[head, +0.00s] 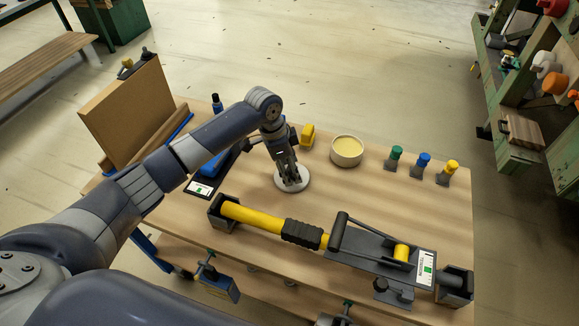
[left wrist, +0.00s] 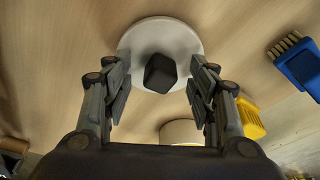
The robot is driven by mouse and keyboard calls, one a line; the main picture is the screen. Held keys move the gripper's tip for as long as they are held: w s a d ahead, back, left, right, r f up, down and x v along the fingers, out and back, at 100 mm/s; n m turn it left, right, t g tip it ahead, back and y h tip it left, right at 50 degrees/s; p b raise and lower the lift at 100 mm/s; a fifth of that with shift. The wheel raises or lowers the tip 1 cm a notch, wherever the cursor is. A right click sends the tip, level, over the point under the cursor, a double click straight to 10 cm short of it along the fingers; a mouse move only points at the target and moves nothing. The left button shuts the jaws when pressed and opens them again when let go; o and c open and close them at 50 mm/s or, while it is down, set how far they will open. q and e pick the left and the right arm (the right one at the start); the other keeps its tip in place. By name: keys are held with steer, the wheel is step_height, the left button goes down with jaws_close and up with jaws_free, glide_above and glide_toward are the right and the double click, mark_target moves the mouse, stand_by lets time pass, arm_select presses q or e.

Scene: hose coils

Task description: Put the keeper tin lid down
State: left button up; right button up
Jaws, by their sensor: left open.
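The keeper tin lid (head: 281,185) is a white disc with a dark knob and appears to lie flat on the wooden table. In the left wrist view the lid (left wrist: 185,40) shows whole around its black knob (left wrist: 160,73). My left gripper (head: 291,178) is right above the lid, pointing down. In the left wrist view the gripper (left wrist: 159,78) is open, its fingers on either side of the knob with a gap at each side. The round tin (head: 346,151) stands uncovered behind and to the right, with a pale yellow inside. My right gripper is out of view.
A yellow-handled tool (head: 262,221) lies in a black cradle along the table's front. Green (head: 394,158), blue (head: 422,164) and yellow (head: 449,170) topped pieces stand at the right. A yellow block (head: 308,135) is behind the lid. A brown board (head: 130,110) stands at the left.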

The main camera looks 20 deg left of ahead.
mark_target(280, 178)
arm_select(q)
steer(key=b+v, duration=0.1)
steer(key=v, duration=1.1)
